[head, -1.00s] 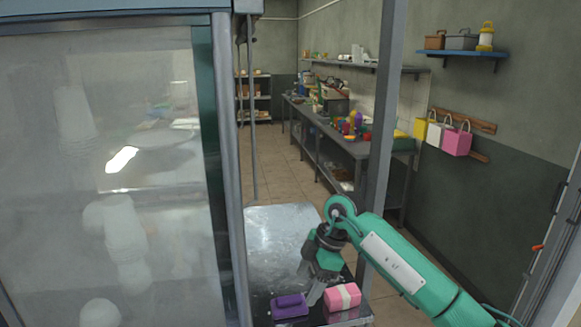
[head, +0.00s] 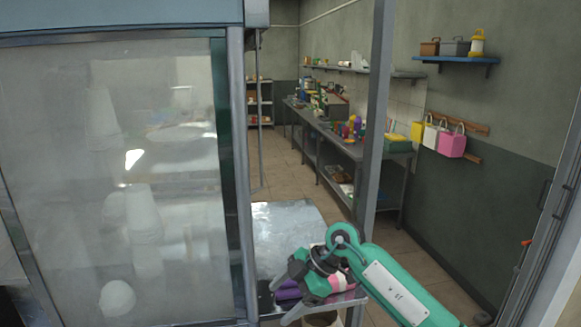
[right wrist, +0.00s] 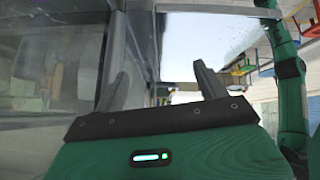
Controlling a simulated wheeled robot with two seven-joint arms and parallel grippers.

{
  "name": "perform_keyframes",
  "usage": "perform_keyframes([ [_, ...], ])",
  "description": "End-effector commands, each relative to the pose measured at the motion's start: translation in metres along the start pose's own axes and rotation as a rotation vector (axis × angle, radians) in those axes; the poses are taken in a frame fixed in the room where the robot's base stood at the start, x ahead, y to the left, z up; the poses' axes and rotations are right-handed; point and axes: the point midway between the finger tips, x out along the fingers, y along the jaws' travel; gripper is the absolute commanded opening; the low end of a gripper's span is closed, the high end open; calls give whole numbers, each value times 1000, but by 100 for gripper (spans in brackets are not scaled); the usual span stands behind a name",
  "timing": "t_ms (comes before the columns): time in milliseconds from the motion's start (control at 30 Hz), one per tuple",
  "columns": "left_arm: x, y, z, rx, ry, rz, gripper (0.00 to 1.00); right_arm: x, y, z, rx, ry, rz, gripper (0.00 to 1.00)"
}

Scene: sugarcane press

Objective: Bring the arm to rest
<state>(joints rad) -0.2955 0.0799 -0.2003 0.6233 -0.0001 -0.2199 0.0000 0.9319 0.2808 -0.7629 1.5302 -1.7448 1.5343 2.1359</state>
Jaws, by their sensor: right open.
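My right arm (head: 390,285) is green and comes in from the lower right in the head view. Its gripper (head: 278,300) is at the front edge of the metal table (head: 285,228). In the right wrist view the two fingers (right wrist: 160,88) stand apart with nothing between them. My left gripper is not in view.
A glass-fronted cabinet (head: 110,190) fills the left side. A grey post (head: 375,120) rises behind my right arm. A long bench (head: 345,148) with several items runs along the right wall. Bags (head: 451,144) hang on the wall. The floor between is clear.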

Motion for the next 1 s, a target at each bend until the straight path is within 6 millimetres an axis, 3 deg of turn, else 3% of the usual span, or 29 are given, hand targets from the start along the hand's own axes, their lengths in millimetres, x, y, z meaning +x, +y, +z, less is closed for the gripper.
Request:
perform_keyframes([
  [300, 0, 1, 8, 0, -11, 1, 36, 19, -14, -65, -158, 448, 200, 74],
  [433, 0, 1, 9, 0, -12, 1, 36, 5, -19, -94, -188, 698, 401, 74],
  [567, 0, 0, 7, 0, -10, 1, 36, -24, -20, -104, -152, 893, 650, 74],
  [667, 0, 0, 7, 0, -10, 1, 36, -48, -20, -95, -79, 988, 855, 74],
  [767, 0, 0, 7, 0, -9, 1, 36, -72, -23, -73, 33, 1033, 1061, 74],
  [867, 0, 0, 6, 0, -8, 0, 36, -90, -29, -41, 179, 1025, 1253, 74],
  [1000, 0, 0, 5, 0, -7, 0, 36, -103, -47, 19, 427, 923, 1474, 74],
])
